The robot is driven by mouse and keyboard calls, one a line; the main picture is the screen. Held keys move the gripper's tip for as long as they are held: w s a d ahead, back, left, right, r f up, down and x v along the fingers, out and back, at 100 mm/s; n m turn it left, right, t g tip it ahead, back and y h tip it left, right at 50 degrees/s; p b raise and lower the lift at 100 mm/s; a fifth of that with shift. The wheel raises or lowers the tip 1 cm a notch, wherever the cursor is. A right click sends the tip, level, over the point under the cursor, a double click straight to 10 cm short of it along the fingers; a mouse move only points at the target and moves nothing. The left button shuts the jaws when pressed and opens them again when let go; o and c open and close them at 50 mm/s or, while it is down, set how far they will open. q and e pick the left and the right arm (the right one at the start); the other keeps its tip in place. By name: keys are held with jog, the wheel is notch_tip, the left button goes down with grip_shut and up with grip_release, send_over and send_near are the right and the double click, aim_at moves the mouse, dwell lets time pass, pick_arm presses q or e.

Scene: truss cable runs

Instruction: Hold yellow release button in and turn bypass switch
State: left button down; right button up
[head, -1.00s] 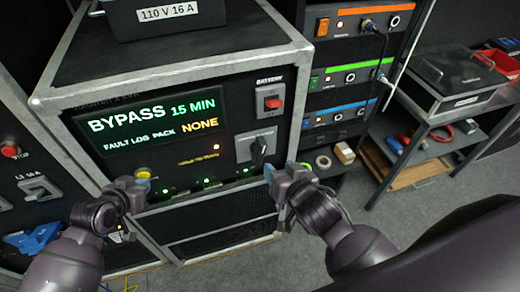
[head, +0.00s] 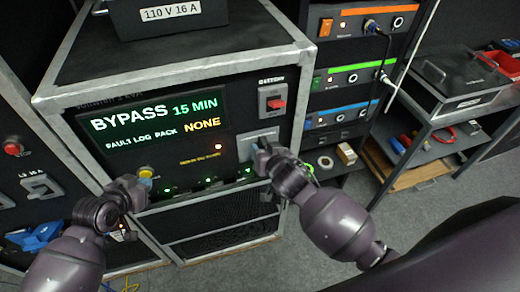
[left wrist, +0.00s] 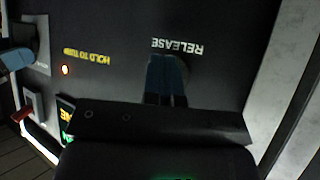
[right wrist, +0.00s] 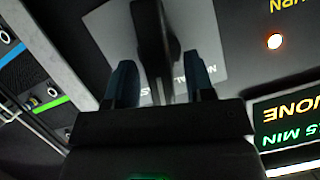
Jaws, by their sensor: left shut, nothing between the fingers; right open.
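The yellow release button (head: 146,172) sits on the black cabinet front, low at the left. My left gripper (left wrist: 166,78) is shut and empty, its fingertips at the spot beside the RELEASE label (left wrist: 178,46). In the left wrist view the fingers hide the button, so I cannot tell how far in it is. The bypass switch has a grey plate (head: 246,148) and a black handle (right wrist: 152,40). My right gripper (right wrist: 160,85) is open, with its blue-tipped fingers on either side of the handle. In the head view this gripper mostly covers the handle.
The cabinet screen (head: 155,122) reads BYPASS 15 MIN, FAULT LOG PACK NONE. An orange light (head: 218,146) glows by the amber text. A red battery switch (head: 277,102) is above the bypass plate. A rack (head: 345,75) and a shelf with a case (head: 455,80) stand to the right.

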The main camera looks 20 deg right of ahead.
jog(key=shift+w, duration=0.15)
grip_shut()
jog(key=shift+a, duration=0.1)
dwell(0.4)
jog(key=n+h, duration=0.1)
jog(key=n, duration=0.1)
jog(key=n+h, duration=0.1)
jog(key=n, duration=0.1)
jog(key=shift+a+h, duration=0.4)
jog(key=c, duration=0.9)
grip_release()
jog(key=n+h, duration=0.1)
jog(key=n, duration=0.1)
jog(key=shift+a+f+n+h, duration=0.1)
jog(key=shift+a+n+h, duration=0.2)
jog(key=shift+h, duration=0.1)
jog(key=shift+n+t+h, duration=0.3)
jog(key=shift+n, duration=0.3)
grip_shut()
